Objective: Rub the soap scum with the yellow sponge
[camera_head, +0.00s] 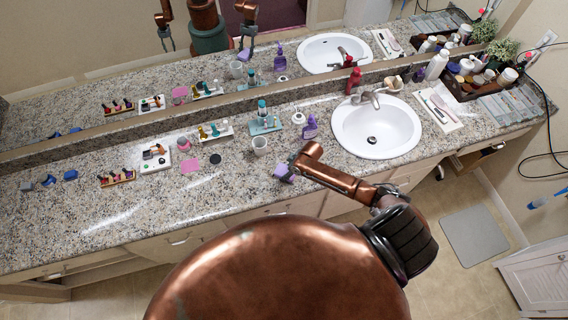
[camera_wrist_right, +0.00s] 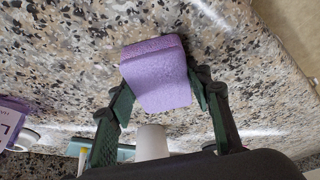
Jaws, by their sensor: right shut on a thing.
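My right gripper (camera_head: 291,168) is shut on a purple sponge (camera_head: 284,173) at the front edge of the granite counter, left of the sink. In the right wrist view the two green fingers of the gripper (camera_wrist_right: 160,95) clasp the sponge (camera_wrist_right: 157,75) from both sides, with the speckled counter behind it. I see no yellow sponge. Whitish streaks (camera_head: 110,217) show on the left of the counter; I cannot tell whether they are soap scum or glare. My left gripper shows only as a small mirror reflection.
The white sink (camera_head: 377,130) lies right of the gripper. A dark basket (camera_head: 462,91) is at far right. The counter's left front is clear.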

